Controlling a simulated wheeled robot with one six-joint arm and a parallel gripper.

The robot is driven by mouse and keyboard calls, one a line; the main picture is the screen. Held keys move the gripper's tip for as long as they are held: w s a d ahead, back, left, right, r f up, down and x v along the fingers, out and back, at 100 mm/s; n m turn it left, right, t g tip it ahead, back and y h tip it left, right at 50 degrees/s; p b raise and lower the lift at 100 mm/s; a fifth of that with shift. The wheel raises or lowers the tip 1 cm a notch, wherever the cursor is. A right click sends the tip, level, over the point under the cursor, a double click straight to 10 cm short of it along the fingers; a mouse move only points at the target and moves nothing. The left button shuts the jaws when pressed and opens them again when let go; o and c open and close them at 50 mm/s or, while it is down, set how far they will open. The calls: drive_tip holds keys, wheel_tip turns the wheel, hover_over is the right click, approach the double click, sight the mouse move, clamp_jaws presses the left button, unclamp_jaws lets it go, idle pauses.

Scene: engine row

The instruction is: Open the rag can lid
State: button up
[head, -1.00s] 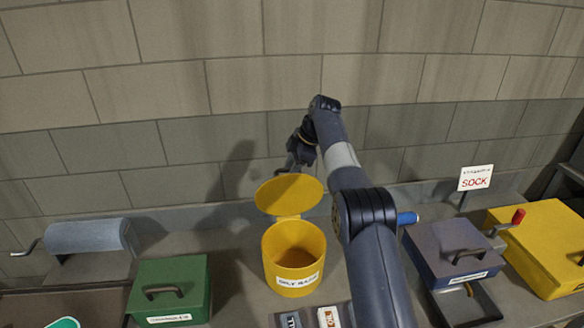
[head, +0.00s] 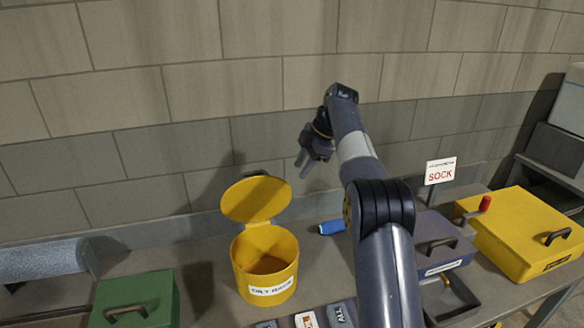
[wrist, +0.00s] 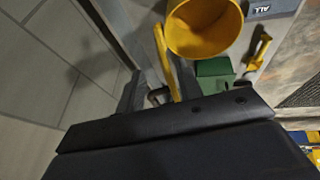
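The yellow rag can (head: 250,279) stands on the bench with a white label on its front. Its round yellow lid (head: 256,198) is raised, tilted back at the can's rear, and the mouth is uncovered. In the wrist view the can (wrist: 205,30) shows at the top, with the lid (wrist: 165,62) seen nearly edge-on. My gripper (head: 305,165) is up in the air right of the lid, apart from it in the head view. Its two fingers, also in the wrist view (wrist: 157,88), are spread with nothing held between them.
A green box (head: 135,300) stands left of the can. A blue cylinder (head: 331,227) lies to its right. A purple-grey box (head: 437,240), a SOCK sign (head: 440,171) and a yellow case (head: 525,235) are further right. The block wall (head: 150,150) stands close behind.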

drive_tip(key=shift+a+r, duration=0.2)
drive_tip(key=c, duration=0.3)
drive_tip(key=s+a+r+t, duration=0.1)
drive_tip(key=a+r, duration=0.1)
drive_tip(key=s+a+r+m+t+b, duration=0.1)
drive_tip(key=s+a+r, duration=0.1)
drive_tip(key=a, duration=0.1)
drive_tip(key=s+a+r+m+t+y+b, duration=0.1)
drive_tip(key=a+r, duration=0.1)
drive_tip(key=shift+s+a+r+t, duration=0.15)
drive_tip(key=shift+s+a+t, duration=0.05)
drive_tip(key=shift+s+t, duration=0.2)
clamp_jaws()
drive_tip(key=p, duration=0.2)
hover_over(255, 194)
drive_tip(key=w+d, duration=0.1)
wheel_tip(255, 194, down, 8)
drive_tip(key=shift+w+d+r, duration=0.1)
drive_tip(key=shift+w+d, duration=0.05)
